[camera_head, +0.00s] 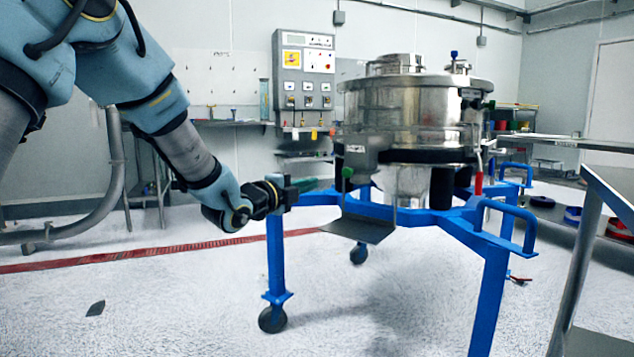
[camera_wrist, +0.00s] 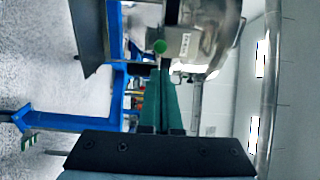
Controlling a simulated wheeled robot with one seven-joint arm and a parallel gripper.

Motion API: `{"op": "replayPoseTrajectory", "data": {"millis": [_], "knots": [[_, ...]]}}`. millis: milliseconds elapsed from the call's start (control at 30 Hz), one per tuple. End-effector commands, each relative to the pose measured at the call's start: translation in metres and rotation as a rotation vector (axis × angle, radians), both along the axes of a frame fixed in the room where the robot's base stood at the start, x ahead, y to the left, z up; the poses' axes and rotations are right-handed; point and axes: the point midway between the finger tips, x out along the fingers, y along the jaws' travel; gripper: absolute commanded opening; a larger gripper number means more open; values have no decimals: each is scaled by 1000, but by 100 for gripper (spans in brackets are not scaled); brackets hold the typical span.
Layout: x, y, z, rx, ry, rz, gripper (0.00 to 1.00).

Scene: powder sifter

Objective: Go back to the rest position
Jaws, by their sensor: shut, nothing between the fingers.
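My gripper (camera_head: 318,185) is at the end of my blue arm, left of the powder sifter (camera_head: 415,110) in the head view. Its green fingers also show in the wrist view (camera_wrist: 162,80), close together and empty. The sifter is a shiny steel drum on a blue wheeled frame (camera_head: 490,255). A small box with a green knob (camera_head: 347,172) sits on the sifter's near side, just right of my fingertips. In the wrist view the green knob (camera_wrist: 160,46) is beyond the fingertips. I cannot tell whether the fingers touch the box.
A grey plate (camera_head: 360,228) juts from the sifter, below and right of my gripper. A grey control panel (camera_head: 304,78) hangs on the back wall. A steel table (camera_head: 612,185) stands at the right. The floor at the front left is clear apart from a small dark spot.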

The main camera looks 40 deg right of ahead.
Motion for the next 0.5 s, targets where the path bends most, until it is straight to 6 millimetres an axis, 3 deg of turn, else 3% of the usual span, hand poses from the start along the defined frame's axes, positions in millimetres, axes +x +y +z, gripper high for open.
{"op": "replayPoseTrajectory", "data": {"millis": [333, 433, 500], "knots": [[1, 7, -1, 4, 6, 5, 0], [15, 20, -7, 33, 53, 50, 0], [36, 41, -17, 71, 128, 121, 0]]}}
